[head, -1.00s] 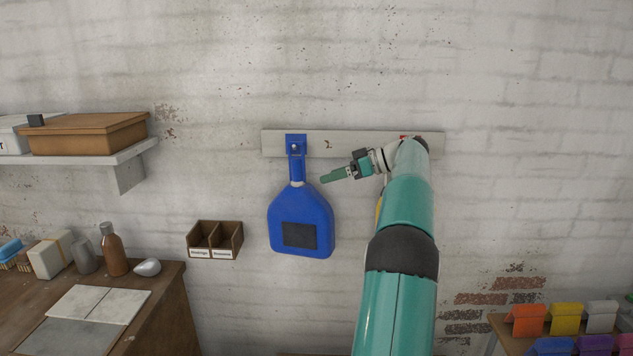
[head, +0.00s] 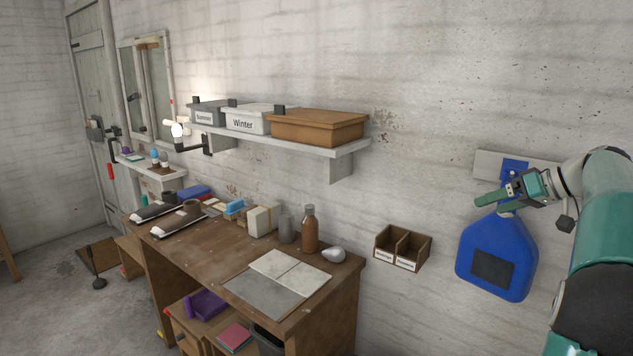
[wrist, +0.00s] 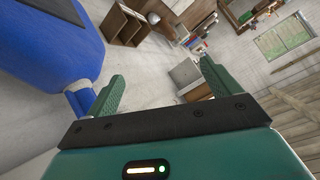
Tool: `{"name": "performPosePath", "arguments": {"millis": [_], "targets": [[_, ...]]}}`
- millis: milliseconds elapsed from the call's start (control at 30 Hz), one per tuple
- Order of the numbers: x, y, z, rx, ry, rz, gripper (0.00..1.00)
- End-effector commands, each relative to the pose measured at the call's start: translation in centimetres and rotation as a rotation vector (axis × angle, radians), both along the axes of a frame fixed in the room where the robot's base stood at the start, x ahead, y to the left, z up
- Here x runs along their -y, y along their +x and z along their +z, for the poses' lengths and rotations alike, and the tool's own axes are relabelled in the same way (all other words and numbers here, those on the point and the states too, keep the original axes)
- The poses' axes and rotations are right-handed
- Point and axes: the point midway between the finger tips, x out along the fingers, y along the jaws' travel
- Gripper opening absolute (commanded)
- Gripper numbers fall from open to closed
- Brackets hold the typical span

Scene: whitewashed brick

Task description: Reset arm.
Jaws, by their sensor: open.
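My gripper (head: 488,199) is at the right of the head view, in front of the neck of a blue flat container (head: 497,254) that hangs on the wall. Its two green fingers are apart, with nothing between them. In the wrist view my gripper (wrist: 160,85) is also spread and empty. The blue container (wrist: 50,40) fills the upper left there, close beside the left finger; I cannot tell whether they touch. My teal arm covers the right edge of the head view.
A wooden workbench (head: 195,251) with several items stands left. Above it a wall shelf (head: 340,151) holds boxes. A small two-part wooden holder (head: 402,247) hangs between bench and blue container. Open floor (head: 50,300) lies at far left.

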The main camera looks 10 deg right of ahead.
Motion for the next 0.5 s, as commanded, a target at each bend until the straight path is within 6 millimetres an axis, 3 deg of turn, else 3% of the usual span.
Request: {"name": "performPosePath", "arguments": {"millis": [33, 267, 500], "targets": [[-3.3, 0.4, 0.3, -0.044, -0.003, 0.0, 0.89], [-15.6, -0.6, -0.7, -0.241, -0.041, -0.051, 0.89], [-26.5, -5.5, -3.4, -0.375, -0.14, -0.105, 0.89]]}}
